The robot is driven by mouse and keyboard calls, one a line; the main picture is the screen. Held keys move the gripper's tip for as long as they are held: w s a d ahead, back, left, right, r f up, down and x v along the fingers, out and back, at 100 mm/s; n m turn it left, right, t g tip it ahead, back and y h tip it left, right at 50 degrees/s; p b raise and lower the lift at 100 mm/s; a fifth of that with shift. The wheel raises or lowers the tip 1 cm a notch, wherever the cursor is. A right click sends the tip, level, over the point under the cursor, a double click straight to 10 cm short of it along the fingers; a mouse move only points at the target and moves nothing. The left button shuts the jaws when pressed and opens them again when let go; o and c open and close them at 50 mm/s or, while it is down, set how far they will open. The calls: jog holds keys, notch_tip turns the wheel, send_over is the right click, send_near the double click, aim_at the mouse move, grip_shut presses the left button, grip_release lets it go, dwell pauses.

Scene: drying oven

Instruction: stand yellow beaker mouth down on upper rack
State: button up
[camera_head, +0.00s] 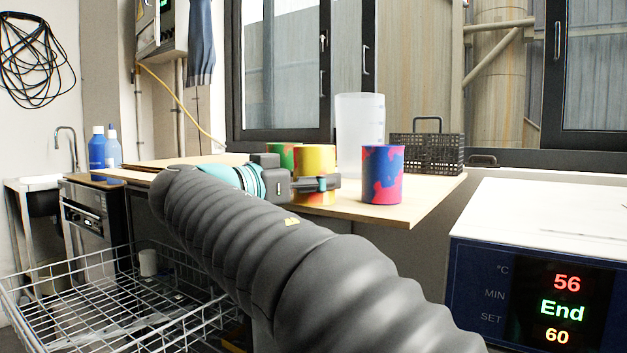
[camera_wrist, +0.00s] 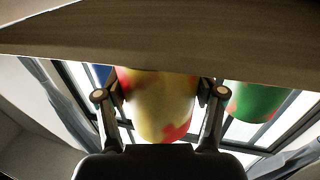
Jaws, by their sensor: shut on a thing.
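In the wrist view the yellow beaker (camera_wrist: 160,105) sits between both fingers (camera_wrist: 160,92), close to the table surface (camera_wrist: 160,40). I cannot tell which end is its mouth or whether it touches the table. A wire rack (camera_head: 60,270) is pulled out at lower left; I cannot tell whether it is the upper one.
A red-and-blue beaker (camera_head: 383,175) stands right of the yellow one, and a green one (camera_head: 281,154) left, also in the wrist view (camera_wrist: 255,100). A tall translucent container (camera_head: 359,125) and black basket (camera_head: 428,152) stand behind. A pale cup (camera_head: 148,262) is at the wire rack. The oven (camera_head: 540,210) is right.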

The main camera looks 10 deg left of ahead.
jog(key=o, duration=1.1)
jog(key=v, duration=1.2)
